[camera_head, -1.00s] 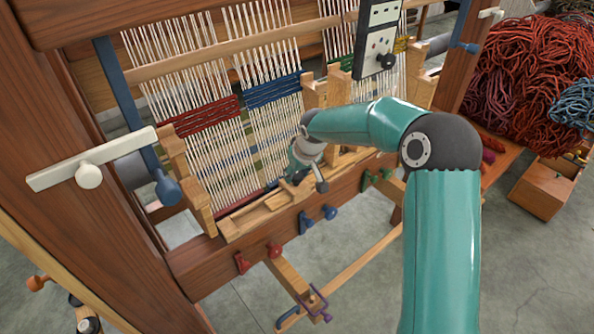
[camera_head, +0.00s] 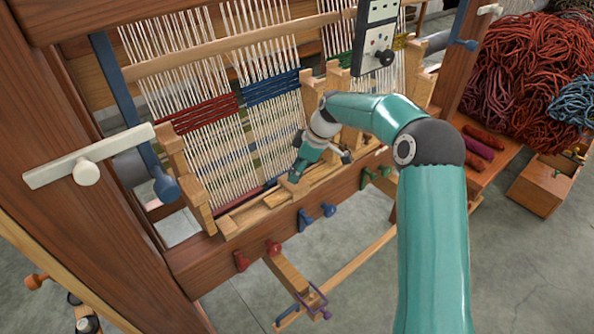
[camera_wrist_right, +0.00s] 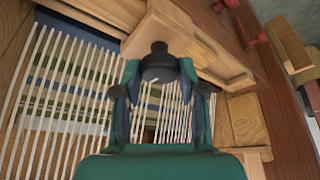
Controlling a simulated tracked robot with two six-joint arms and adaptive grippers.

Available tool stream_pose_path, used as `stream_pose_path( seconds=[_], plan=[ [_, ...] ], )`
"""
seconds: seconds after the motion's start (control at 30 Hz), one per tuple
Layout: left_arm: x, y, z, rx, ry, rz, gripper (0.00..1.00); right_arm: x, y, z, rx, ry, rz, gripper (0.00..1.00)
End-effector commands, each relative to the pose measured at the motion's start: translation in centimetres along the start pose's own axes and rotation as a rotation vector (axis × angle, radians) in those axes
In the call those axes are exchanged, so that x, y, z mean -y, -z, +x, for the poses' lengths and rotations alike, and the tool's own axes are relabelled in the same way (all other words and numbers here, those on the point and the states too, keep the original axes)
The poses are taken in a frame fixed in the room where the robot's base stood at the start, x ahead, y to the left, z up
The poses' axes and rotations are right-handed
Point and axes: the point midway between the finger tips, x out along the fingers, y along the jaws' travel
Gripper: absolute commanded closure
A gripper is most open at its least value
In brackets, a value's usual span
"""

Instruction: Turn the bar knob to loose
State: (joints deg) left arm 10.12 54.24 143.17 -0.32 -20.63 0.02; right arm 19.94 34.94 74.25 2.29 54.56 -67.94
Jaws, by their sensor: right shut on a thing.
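A black knob with a small white mark (camera_wrist_right: 158,66) sits between my right gripper's fingertips in the right wrist view, against a pale wooden part of the loom. My right gripper (camera_wrist_right: 160,74) is shut on this knob. In the head view my right gripper (camera_head: 291,184) reaches down to the wooden front bar (camera_head: 255,214), and its hand and fingers hide the knob there. I cannot read which way the knob is set. My left gripper is not in view.
White warp threads (camera_head: 190,95) with red and blue woven bands rise behind my gripper. Blue pegs (camera_head: 328,210) and red pegs (camera_head: 241,261) stick out of the front beam. A control box (camera_head: 375,40) hangs above. Red wool (camera_head: 530,75) lies at right.

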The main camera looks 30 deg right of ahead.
Motion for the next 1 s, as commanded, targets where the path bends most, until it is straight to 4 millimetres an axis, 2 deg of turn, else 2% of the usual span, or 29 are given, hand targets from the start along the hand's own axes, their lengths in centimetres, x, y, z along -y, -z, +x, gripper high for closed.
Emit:
stream_pose_path(
  seconds=[0.3,0.73,0.77,0.9,1.0],
  plan=[
    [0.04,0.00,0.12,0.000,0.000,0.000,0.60,-0.21,0.05,-0.12,-0.001,0.032,-0.092,0.94],
    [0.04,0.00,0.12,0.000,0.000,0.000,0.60,-0.24,0.07,-0.17,-0.001,0.034,-0.103,0.94],
    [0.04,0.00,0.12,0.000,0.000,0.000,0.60,-0.24,0.07,-0.17,-0.001,0.034,-0.103,0.57],
    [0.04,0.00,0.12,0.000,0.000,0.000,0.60,-0.20,0.05,-0.13,0.000,0.036,-0.102,0.35],
    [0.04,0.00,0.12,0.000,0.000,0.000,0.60,-0.16,0.04,-0.08,0.000,0.037,-0.102,0.35]
  ],
)
